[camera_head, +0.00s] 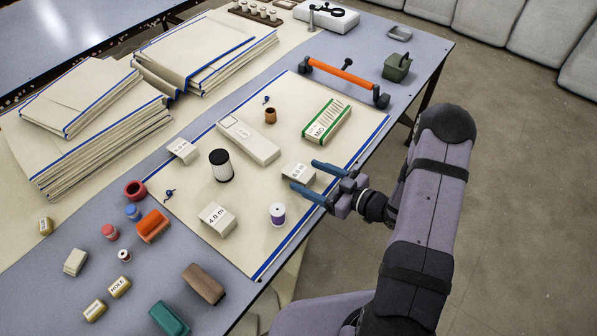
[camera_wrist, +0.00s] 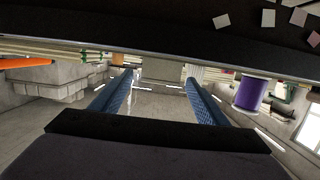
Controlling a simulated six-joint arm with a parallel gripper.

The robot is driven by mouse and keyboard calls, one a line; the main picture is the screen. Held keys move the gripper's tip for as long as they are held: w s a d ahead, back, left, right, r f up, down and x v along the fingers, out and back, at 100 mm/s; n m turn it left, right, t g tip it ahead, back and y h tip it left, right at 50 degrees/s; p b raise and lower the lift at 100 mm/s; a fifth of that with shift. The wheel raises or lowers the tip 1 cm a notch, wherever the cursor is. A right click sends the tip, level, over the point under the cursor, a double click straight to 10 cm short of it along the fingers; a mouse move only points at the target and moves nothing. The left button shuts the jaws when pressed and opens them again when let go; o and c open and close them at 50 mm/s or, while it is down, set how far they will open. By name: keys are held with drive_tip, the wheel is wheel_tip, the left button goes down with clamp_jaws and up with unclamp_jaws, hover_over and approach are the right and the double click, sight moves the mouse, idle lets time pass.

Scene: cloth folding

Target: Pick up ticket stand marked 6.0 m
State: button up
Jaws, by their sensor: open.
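A small white ticket stand (camera_head: 296,172) is on the cream cloth at the fingertips of my gripper (camera_head: 303,175). Its printed number is too small to read surely. My gripper is open, its two blue fingers pointing left at the stand's near and far sides; contact cannot be told. In the wrist view, a pale block shows beyond the open fingers (camera_wrist: 160,76). Another stand, marked 4.0 m (camera_head: 216,219), is at the lower left. A third ticket stand (camera_head: 183,151) is at the cloth's left side, its number unclear.
A purple-and-white spool (camera_head: 278,214) stands just below my gripper; it also shows in the wrist view (camera_wrist: 250,95). A green-edged box (camera_head: 326,121) and a long white box (camera_head: 248,140) lie above. A black-topped cylinder (camera_head: 220,165) stands left. Folded cloth stacks (camera_head: 100,150) fill the left.

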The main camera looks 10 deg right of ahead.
sight(301, 173)
drive_tip(key=shift+p+x, duration=0.4)
drive_tip(key=shift+x, duration=1.8)
drive_tip(key=shift+s, duration=0.1)
drive_tip(key=shift+c, duration=0.6)
drive_tip(key=shift+r, duration=0.1)
drive_tip(key=c, duration=1.1)
drive_tip(key=shift+o, duration=0.2)
drive_tip(key=shift+r, duration=0.1)
drive_tip(key=shift+r, duration=4.9)
